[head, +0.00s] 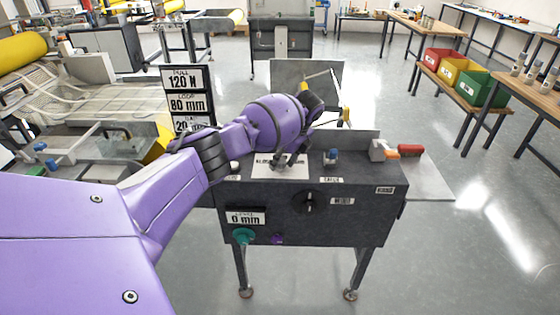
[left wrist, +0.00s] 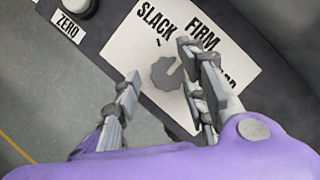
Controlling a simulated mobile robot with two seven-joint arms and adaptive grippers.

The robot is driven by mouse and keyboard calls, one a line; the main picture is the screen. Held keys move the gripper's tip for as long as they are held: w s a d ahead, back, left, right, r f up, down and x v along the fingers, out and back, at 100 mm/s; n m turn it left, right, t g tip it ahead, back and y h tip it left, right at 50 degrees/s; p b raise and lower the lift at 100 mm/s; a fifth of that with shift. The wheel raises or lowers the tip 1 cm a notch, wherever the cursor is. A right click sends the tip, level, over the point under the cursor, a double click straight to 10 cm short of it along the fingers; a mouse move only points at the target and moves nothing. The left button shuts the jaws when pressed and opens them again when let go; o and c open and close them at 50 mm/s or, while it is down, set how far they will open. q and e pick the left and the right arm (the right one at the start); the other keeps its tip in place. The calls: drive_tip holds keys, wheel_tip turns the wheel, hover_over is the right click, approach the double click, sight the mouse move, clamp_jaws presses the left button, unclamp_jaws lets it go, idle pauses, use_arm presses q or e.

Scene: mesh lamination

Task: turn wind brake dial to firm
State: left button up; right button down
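The wind brake dial (left wrist: 167,74) is a dark grey knob on a white plate (left wrist: 150,42) with the words SLACK, FIRM and a third word partly hidden. A small dark mark shows on the plate near SLACK; I cannot tell exactly where the knob points. My left gripper (left wrist: 160,62) is open, with one finger on each side of the dial in the left wrist view; contact is not clear. In the head view my left gripper (head: 288,160) reaches down over the white plate (head: 268,172) on the dark console and hides the dial. My right gripper is not in view.
The console (head: 350,220) has a black front knob (head: 309,202), a teal knob (head: 243,236), a blue-topped control (head: 331,156) and a red-handled part (head: 410,151). A ZERO button (left wrist: 76,6) sits left of the plate. A sign stack (head: 187,92) stands behind my left arm.

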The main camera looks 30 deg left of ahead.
use_arm(q)
drive_tip(key=v, duration=1.1)
drive_tip(key=shift+r, duration=0.3)
drive_tip(key=shift+d+f, duration=0.1)
